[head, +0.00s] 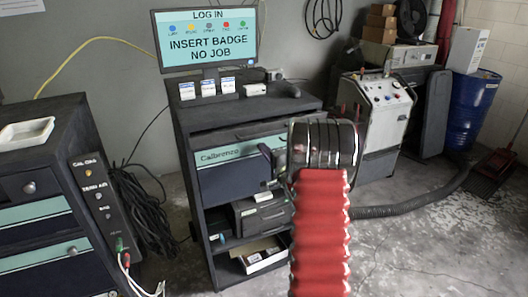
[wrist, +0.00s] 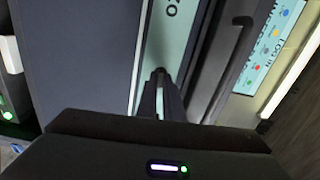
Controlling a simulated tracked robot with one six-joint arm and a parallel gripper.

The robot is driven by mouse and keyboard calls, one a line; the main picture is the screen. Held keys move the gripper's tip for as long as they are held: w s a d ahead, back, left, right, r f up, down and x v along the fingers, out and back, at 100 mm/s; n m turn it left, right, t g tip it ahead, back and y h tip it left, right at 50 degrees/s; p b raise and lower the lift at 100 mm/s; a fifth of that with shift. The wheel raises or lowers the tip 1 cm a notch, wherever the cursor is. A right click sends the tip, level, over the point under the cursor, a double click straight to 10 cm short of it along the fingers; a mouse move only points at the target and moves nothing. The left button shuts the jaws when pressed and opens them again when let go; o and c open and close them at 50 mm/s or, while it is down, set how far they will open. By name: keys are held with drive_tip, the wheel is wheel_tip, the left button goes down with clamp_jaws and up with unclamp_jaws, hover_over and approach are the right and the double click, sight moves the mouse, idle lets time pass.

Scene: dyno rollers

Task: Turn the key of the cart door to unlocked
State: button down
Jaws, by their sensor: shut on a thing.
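The cart (head: 210,228) stands in the middle of the head view. Its dark door (head: 232,181) with a teal strip lettered "Calbrenzo" is closed. My gripper (head: 272,158) is at the door's right side, partly behind my own wrist and red arm sleeve. In the wrist view my gripper (wrist: 160,78) has its narrow dark fingers together, tips against the pale teal strip (wrist: 168,38). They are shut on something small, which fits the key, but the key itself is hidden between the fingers. I cannot read its turn angle or any lock marking.
A monitor (head: 206,38) reading "INSERT BADGE NO JOB" stands on the cart. Open shelves below hold a printer-like box (head: 262,213) and a small carton (head: 260,256). A cabinet (head: 35,215) stands left, a white machine (head: 378,118) right. A hose (head: 420,207) crosses the floor.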

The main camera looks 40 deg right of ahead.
drive_tip(key=shift+s+d+f+m, duration=0.1)
drive_tip(key=shift+d+f+m, duration=0.05)
drive_tip(key=shift+m, duration=0.45)
drive_tip(key=c, duration=1.9)
unclamp_jaws()
drive_tip(key=v, duration=1.3)
drive_tip(key=shift+s+a, duration=0.25)
drive_tip(key=shift+s, duration=0.1)
